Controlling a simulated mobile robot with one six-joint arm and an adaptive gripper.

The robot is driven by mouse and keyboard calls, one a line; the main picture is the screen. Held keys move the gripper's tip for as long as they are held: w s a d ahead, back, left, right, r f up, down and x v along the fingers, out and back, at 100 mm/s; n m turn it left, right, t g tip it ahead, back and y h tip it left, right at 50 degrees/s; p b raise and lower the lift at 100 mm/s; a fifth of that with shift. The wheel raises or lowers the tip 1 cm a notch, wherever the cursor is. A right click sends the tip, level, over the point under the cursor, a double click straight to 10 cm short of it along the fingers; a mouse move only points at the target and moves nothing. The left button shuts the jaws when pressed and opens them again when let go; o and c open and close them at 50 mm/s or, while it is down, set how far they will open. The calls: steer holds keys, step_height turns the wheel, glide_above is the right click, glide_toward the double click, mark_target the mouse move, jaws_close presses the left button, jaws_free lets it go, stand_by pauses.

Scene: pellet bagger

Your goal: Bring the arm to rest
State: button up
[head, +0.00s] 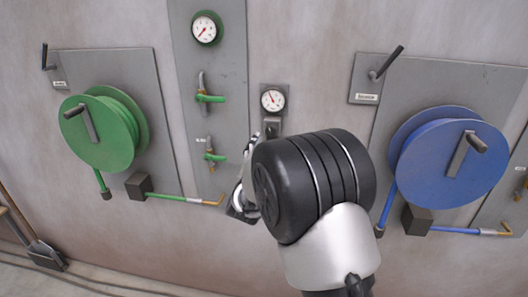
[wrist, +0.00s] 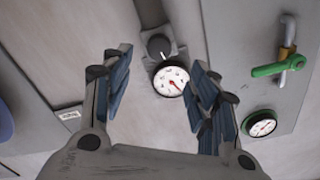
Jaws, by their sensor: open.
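My gripper (wrist: 157,68) is open and empty in the wrist view, its two fingers spread apart. A small white gauge (wrist: 172,82) with a red needle shows between the fingers, with a dark round knob (wrist: 160,46) beside it. In the head view my arm reaches up from the lower middle toward the wall. Its dark wrist hides much of my gripper (head: 247,175), which shows only in part left of the wrist. The small gauge (head: 273,100) is on the wall just above the wrist, with the knob partly visible under it.
A green reel (head: 98,140) is at left and a blue reel (head: 448,165) at right of my arm. A grey panel (head: 232,60) carries a green-rimmed gauge (head: 205,28) and two green-handled valves. A shovel (head: 45,252) leans at the lower left.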

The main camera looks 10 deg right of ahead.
steer(key=shift+v, duration=0.8)
steer(key=s+a+r+n+g+y+b, duration=0.2)
steer(key=s+n+g+y+b, duration=0.35)
steer(key=s, duration=1.15)
steer(key=s+d+f+n+g, duration=0.1)
steer(key=s+d+f+g, duration=0.1)
steer(key=s, duration=0.7)
steer(key=s+d+f+n+g, duration=0.1)
steer(key=s+f, duration=0.3)
steer(key=s, duration=0.6)
steer(key=s+d+f+n+g, duration=0.2)
steer(key=s+d+f+g, duration=0.1)
steer(key=s, duration=0.7)
steer(key=shift+f+g+b, duration=0.3)
steer(key=shift+g+b, duration=0.05)
steer(key=shift+g, duration=0.2)
